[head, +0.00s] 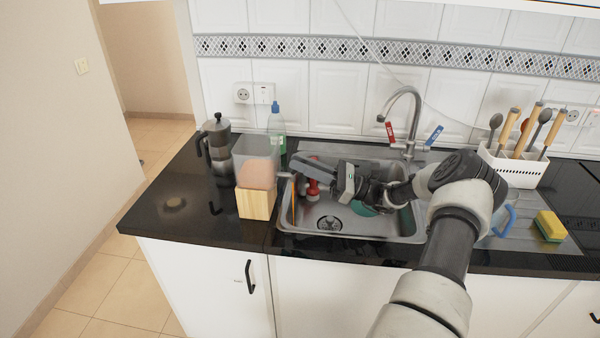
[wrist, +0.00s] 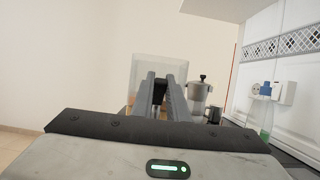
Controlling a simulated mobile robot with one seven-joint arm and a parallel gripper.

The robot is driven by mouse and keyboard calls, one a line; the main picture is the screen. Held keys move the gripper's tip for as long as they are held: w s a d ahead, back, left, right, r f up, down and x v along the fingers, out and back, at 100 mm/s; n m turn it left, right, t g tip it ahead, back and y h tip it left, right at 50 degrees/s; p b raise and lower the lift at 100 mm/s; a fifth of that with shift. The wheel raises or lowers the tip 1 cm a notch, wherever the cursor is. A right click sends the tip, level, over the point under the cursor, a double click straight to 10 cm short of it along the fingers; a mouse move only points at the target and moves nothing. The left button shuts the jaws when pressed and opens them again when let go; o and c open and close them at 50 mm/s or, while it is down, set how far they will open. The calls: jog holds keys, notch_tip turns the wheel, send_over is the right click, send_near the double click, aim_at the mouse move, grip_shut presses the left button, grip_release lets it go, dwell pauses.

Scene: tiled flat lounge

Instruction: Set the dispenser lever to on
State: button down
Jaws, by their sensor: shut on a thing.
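The dispenser (head: 256,203) stands on the dark counter just left of the sink, with a wooden base and a clear tank holding something pinkish. A small grey part, which looks like its lever (head: 285,175), juts from its right side toward the sink. My gripper (head: 298,163) reaches left over the sink, its fingertips beside the dispenser. In the wrist view, my gripper (wrist: 163,84) is nearly closed, with a dark piece between the fingertips that appears to be the lever; the clear tank shows behind. The lever's on or off setting cannot be told.
A moka pot (head: 216,143) and a green-blue bottle (head: 276,128) stand behind the dispenser. The sink (head: 400,228) holds a red item under my gripper; its faucet (head: 410,115) rises behind my arm. A utensil holder (head: 514,168) and sponge (head: 550,226) are at right. The counter's left front is clear.

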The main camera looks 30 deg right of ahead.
jog(key=shift+d+f+t+y+b, duration=0.1)
jog(key=shift+f+t+y+b, duration=0.2)
jog(key=shift+y+b, duration=0.25)
jog(key=shift+s+r, duration=0.1)
jog(key=c, duration=1.7)
grip_release()
jog(key=b+v, duration=0.1)
jog(key=v, duration=0.6)
jog(key=shift+s+d+f, duration=0.1)
jog(key=shift+d+f, duration=0.1)
jog(key=shift+f, duration=0.05)
jog(key=shift+a, duration=0.1)
